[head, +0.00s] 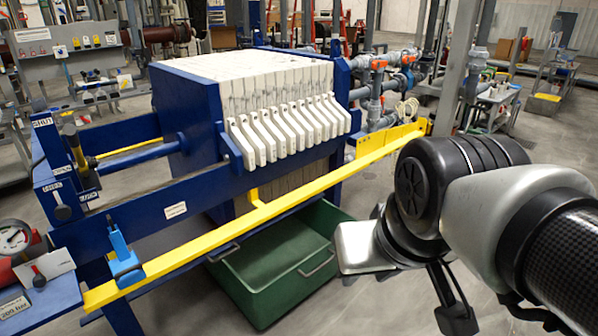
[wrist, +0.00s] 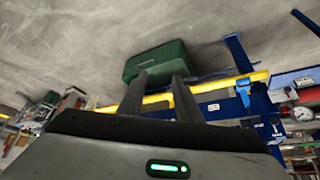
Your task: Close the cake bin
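The cake bin looks to be the green open-topped bin (head: 262,300) on the floor at the foot of the blue filter press. It sticks out in front of the press frame, and its inside looks empty. Grey handles show on its rim, one on the right side (head: 318,263). In the wrist view, which is turned over, the green bin (wrist: 160,62) lies beyond my fingertips. My gripper (wrist: 159,78) has its two dark fingers apart with nothing between them. In the head view my arm is at the right, beside the bin and apart from it; the fingers are not clear there.
A yellow bar (head: 200,247) runs along the press front above the bin. The white filter plates (head: 290,125) stand behind it. A blue lever block (head: 122,260) and a gauge (head: 14,238) are at the left. Bare floor (head: 372,300) lies in front of the bin.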

